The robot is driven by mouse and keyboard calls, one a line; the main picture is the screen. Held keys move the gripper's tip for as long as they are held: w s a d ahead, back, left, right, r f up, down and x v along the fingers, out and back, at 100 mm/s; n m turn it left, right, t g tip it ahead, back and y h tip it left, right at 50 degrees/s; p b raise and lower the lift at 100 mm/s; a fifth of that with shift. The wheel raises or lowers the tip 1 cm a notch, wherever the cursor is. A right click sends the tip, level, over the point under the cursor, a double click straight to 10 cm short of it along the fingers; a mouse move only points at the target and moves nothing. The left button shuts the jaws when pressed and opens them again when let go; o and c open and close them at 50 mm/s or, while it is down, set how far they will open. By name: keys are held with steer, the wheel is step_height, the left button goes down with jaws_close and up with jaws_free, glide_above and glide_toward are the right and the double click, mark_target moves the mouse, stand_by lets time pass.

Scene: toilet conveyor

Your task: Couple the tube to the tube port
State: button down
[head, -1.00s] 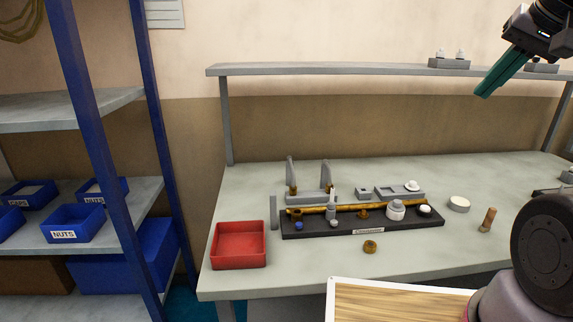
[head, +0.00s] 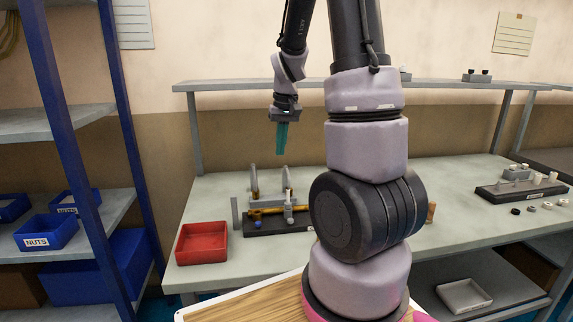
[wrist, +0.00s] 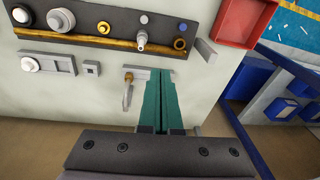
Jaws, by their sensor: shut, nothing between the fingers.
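A long gold-coloured tube (head: 266,211) lies along a black parts board (head: 262,227) on the bench; my arm hides its right part in the head view. The wrist view shows more of the tube (wrist: 100,43), along the board's near edge. I cannot tell for sure which part is the tube port. My gripper (head: 281,153) is shut and empty, teal fingers pointing down above this fixture. In the wrist view the fingers (wrist: 161,72) cover part of the fixture.
A red tray (head: 202,257) stands left of the board. A blue-posted shelf with blue bins (head: 47,233) is further left. A raised shelf (head: 230,86) runs along the back of the bench. Another black board with small parts (head: 521,188) lies at the right.

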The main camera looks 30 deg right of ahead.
steer(key=g, duration=0.1)
glide_above(288, 190)
steer(key=shift+n+h, duration=0.3)
step_height(288, 190, down, 7)
steer(key=shift+w+r, duration=0.15)
steer(key=shift+d+f, duration=0.1)
steer(key=shift+f, duration=2.85)
steer(key=shift+f, duration=0.25)
step_height(288, 190, up, 14)
steer(key=shift+f, duration=0.15)
steer(key=s+a+r+m+t+y, duration=0.1)
steer(key=s+a+r+t, duration=0.2)
steer(key=s+a+r, duration=0.3)
steer(key=s+a+r+m+t+y, duration=0.1)
steer(key=s+a+r+t, duration=0.3)
steer(key=s+a+r, duration=0.3)
steer(key=s+r, duration=0.5)
steer(key=s, duration=0.1)
steer(key=shift+s+a+m, duration=0.25)
steer(key=shift+s+m, duration=0.05)
